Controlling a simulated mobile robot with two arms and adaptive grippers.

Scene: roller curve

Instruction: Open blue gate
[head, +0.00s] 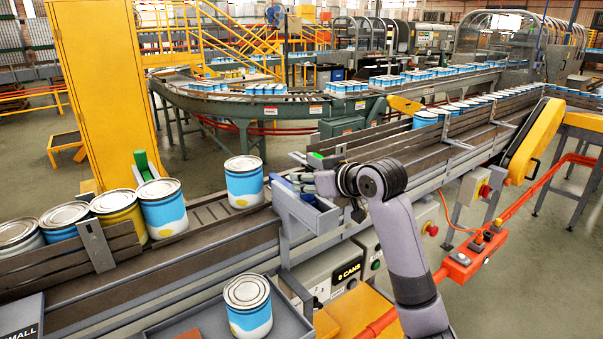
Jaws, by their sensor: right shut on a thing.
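The gripper's dark wrist hides part of the gate and of the belt behind. A blue-and-white can (244,183) stands upright on the belt just left of the gate, apart from the gripper. My left gripper is not in view.
Several cans, one yellow (120,217), stand on the belt at left behind a side rail (98,246). Another can (248,306) stands on a grey tray (287,322) in front. A control box (345,272) reads "CANS". A yellow post (103,95) rises behind.

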